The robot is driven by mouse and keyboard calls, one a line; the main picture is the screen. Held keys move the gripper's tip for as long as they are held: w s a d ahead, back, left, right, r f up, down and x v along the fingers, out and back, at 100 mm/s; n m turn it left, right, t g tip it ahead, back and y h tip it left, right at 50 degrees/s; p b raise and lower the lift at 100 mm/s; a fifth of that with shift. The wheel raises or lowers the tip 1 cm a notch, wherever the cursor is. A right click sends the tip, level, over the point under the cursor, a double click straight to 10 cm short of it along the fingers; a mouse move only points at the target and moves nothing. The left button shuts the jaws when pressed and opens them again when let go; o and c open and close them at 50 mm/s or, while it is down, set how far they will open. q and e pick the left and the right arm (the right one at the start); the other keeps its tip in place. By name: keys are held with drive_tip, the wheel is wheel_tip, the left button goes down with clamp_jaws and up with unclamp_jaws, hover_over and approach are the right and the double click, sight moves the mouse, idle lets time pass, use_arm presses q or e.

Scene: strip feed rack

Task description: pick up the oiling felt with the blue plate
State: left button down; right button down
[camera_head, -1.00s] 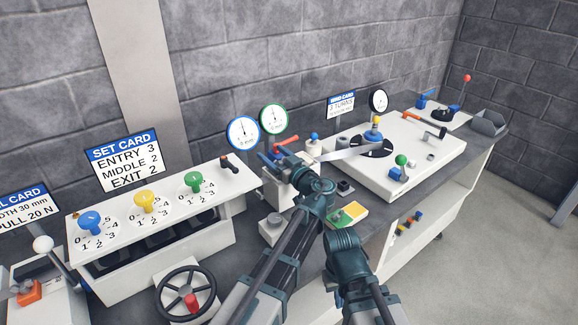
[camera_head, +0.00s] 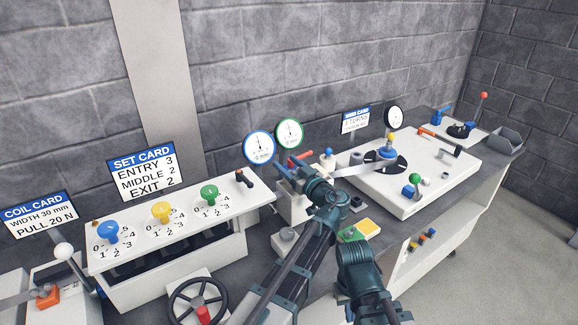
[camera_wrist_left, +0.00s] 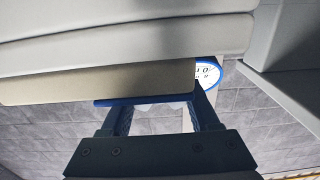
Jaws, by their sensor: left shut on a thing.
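In the left wrist view, the oiling felt is a tan block (camera_wrist_left: 95,84) with a thin blue plate (camera_wrist_left: 140,99) along its edge. My left gripper (camera_wrist_left: 150,102) is shut on it, with a finger near each end of the blue plate. Pale, rounded surfaces lie just beyond the felt; I cannot tell whether it touches them. In the head view my left wrist (camera_head: 322,190) is at the small unit beside the dials, and the felt is hidden. My right arm (camera_head: 362,265) is lower right; its fingertips cannot be made out.
A blue-rimmed dial (camera_head: 259,147) and a green-rimmed dial (camera_head: 289,131) stand behind the left wrist. The knob box (camera_head: 180,220) is to the left, with a handwheel (camera_head: 199,302) in front. A white coiler table (camera_head: 440,185) stands to the right.

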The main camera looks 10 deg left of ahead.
wheel_tip(320, 180, up, 8)
drive_tip(key=p, duration=0.7)
